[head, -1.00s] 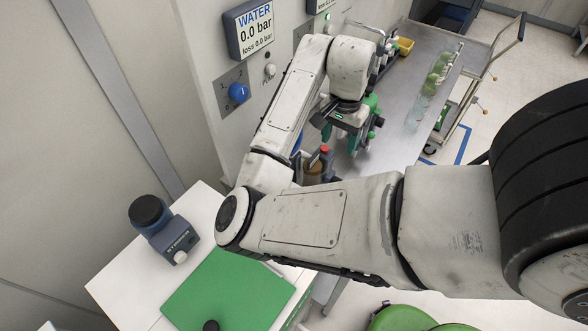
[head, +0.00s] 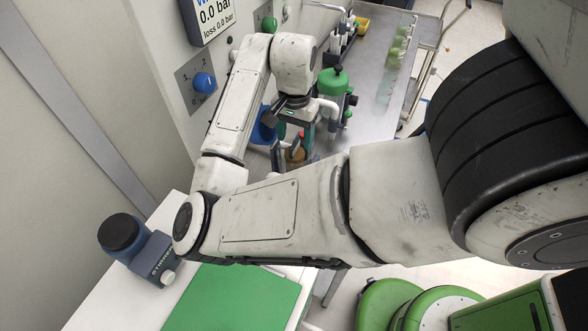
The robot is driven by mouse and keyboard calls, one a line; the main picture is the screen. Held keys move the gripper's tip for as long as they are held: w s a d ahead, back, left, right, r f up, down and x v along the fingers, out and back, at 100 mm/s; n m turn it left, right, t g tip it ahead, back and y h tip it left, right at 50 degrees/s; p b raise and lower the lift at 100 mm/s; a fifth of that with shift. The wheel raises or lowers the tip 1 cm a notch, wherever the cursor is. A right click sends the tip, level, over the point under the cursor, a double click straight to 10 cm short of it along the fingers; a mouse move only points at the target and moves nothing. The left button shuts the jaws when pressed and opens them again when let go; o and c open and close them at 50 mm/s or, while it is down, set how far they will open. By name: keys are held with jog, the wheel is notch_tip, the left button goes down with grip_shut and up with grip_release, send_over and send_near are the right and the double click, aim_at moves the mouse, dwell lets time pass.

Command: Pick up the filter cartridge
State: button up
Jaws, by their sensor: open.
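No other thing in view is clearly a cartridge.
A green-topped vessel (head: 331,88) stands close right of my gripper. A wall panel with a blue knob (head: 204,83) is on the left. A grey stirrer (head: 152,262) and a green mat (head: 230,303) are in front. Glassware (head: 394,58) stands on the steel bench (head: 372,115).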

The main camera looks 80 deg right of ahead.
aim_at(295, 143)
jog(key=shift+f+b, duration=2.65)
jog(key=shift+r, duration=0.1)
jog(key=shift+c, duration=0.3)
jog(key=c, duration=1)
jog(key=shift+r, duration=0.1)
